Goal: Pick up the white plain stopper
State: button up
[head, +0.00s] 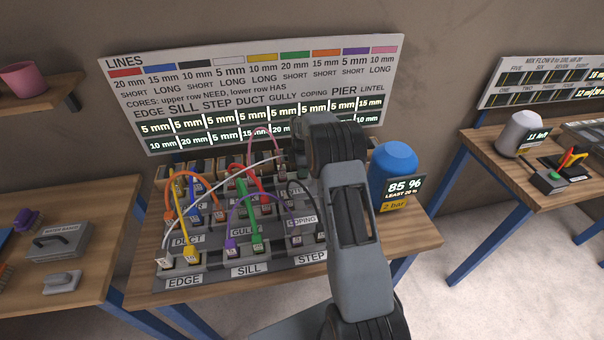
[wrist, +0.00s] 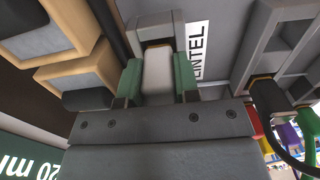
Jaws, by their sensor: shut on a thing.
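The white plain stopper (wrist: 158,72) shows in the wrist view, with its near end between the two green fingertips of my gripper (wrist: 158,82). The fingers touch its sides and are shut on it. Its far end is at a grey socket (wrist: 157,28) next to the LINTEL label (wrist: 198,50); I cannot tell how deep it sits there. In the head view my gripper (head: 298,158) is at the back right of the connector board (head: 215,277), and my arm hides the stopper.
Coloured cables, such as the purple cable (head: 262,197) and black cable (head: 305,188), arch over the board near my gripper. A blue tank (head: 393,166) stands right of my arm. The LINES sign (head: 250,85) stands behind. Blocks with tan rims (wrist: 50,35) lie close left in the wrist view.

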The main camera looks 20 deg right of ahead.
jog(key=shift+r, duration=0.1)
jog(key=shift+c, duration=0.2)
jog(key=shift+r, duration=0.25)
jog(key=r, duration=0.3)
jog(key=shift+s+a+b, duration=0.15)
jog(key=shift+s+b, duration=0.1)
jog(key=shift+b, duration=0.15)
jog(key=s+a+r+b, duration=0.3)
jog(key=s+a+r, duration=0.3)
jog(key=s+r, duration=0.3)
jog(key=s, duration=0.3)
jog(key=shift+r+b, duration=0.15)
jog(key=shift+b, duration=0.15)
jog(key=shift+d, duration=0.1)
jog(key=d+f, duration=0.3)
jog(key=shift+s+d, duration=0.15)
jog(key=shift+d, duration=0.15)
